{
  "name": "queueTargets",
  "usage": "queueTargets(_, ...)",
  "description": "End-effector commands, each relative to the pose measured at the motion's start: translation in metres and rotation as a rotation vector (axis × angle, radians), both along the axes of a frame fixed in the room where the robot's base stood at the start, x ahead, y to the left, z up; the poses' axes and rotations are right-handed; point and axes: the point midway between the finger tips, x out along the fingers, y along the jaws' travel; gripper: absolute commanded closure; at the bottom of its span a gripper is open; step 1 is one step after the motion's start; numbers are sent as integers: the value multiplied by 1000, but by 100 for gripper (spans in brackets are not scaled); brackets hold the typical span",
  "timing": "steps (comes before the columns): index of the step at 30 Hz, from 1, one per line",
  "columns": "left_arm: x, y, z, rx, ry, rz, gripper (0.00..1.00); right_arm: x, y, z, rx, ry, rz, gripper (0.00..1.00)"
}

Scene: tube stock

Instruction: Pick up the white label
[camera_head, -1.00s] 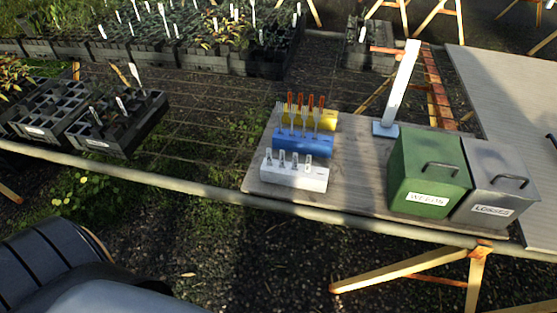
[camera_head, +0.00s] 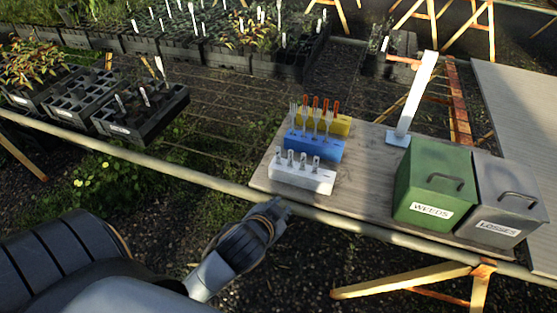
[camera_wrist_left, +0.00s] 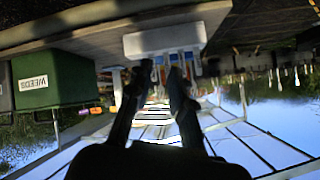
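Several small white labels (camera_head: 303,160) stand upright in a white block (camera_head: 300,178), the front one of three blocks on the wooden table. My left gripper (camera_head: 282,207) is just in front of the block, below and left of it in the head view, and apart from it. In the left wrist view the white block (camera_wrist_left: 160,41) shows tilted over, at the top. The two dark fingers of my left gripper (camera_wrist_left: 162,72) are spread, with nothing clearly held between them, and the labels appear beyond. My right gripper is not in view.
A green WEEDS box (camera_head: 420,185) and a grey LOSSES box (camera_head: 505,195) stand at right. A rail (camera_head: 215,182) runs along the table's front.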

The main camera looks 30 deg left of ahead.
Motion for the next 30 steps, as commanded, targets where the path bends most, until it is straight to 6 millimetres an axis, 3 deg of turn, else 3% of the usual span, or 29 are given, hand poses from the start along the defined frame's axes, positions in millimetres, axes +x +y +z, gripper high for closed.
queueTargets(1,23,2,27,50,-118,-24,79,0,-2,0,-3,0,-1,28)
queueTargets(3,50,1,65,120,-277,-65,79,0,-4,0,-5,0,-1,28)
queueTargets(8,98,-25,160,321,-666,-242,79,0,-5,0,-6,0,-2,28)
queueTargets(9,105,-38,184,382,-767,-312,79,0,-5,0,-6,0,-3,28)
queueTargets(12,113,-82,230,553,-992,-530,79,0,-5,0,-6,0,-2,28)
queueTargets(15,109,-127,248,738,-1144,-794,79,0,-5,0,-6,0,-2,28)
queueTargets(17,106,-150,244,855,-1192,-970,79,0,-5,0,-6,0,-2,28)
queueTargets(19,104,-169,228,994,-1198,-1182,79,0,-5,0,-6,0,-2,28)
queueTargets(21,105,-175,202,1135,-1143,-1401,79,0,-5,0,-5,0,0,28)
queueTargets(23,110,-168,175,1251,-1046,-1583,79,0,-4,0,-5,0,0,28)
queueTargets(26,125,-130,130,1423,-777,-1850,79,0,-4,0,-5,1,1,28)
queueTargets(30,146,-37,93,1571,-265,-2078,79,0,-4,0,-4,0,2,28)
